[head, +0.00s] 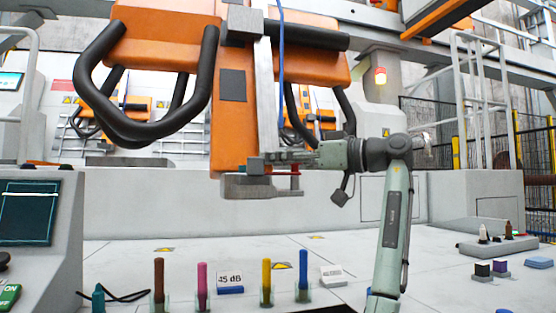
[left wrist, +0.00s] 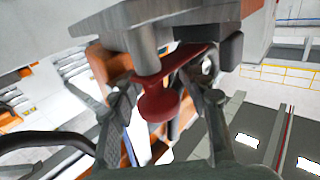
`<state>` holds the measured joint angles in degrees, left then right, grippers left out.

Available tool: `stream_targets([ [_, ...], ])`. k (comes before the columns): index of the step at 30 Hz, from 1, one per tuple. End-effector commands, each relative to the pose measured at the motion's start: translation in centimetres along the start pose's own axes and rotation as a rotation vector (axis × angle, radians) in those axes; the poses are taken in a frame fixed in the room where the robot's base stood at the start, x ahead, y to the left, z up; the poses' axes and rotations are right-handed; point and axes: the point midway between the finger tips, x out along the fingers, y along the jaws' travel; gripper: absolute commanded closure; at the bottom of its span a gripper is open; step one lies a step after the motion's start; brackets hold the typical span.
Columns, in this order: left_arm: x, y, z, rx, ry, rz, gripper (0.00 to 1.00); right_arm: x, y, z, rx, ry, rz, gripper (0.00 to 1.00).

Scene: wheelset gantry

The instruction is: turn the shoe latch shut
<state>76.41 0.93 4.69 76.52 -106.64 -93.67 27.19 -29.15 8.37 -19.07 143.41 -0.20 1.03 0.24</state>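The latch is a red lever with a rounded red knob (left wrist: 160,103), hanging under a grey metal plate (left wrist: 150,15) on a short grey pin in the left wrist view. In the head view only a small red part of the latch (head: 295,168) shows, above the grey shoe block (head: 255,187) at the foot of the orange gantry arm (head: 232,130). My left gripper (head: 275,158) reaches in beside it. In the left wrist view its fingers (left wrist: 165,100) stand apart on either side of the knob, with gaps visible. My right gripper is not in view.
Thick black loop handles (head: 150,130) and a blue cable (head: 281,80) hang close to my left gripper. Several coloured pegs (head: 266,276) stand on the pale bench below, beside a 45 dB sign (head: 230,282). A console (head: 35,225) stands at left.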

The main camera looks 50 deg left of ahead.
Motion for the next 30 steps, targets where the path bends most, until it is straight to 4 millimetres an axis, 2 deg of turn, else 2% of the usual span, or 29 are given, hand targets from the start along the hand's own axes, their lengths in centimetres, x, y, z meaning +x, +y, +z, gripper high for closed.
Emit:
stream_targets([
  [6, -0.1, 0.0, 0.0, 0.000, 0.000, 0.001, 0.55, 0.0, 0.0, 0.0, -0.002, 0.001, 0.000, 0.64],
  [10, -1.1, 0.1, 0.0, 0.001, 0.001, 0.003, 0.55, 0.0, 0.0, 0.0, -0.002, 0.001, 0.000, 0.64],
  [21, -8.6, 0.0, -0.1, 0.001, 0.002, 0.003, 0.55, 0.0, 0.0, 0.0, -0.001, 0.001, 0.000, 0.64],
  [27, -11.3, 0.0, -0.1, 0.000, 0.001, 0.002, 0.55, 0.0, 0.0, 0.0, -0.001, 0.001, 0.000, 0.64],
  [30, -11.9, 0.0, 0.0, 0.000, 0.000, 0.001, 0.55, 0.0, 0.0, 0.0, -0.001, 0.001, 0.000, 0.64],
])
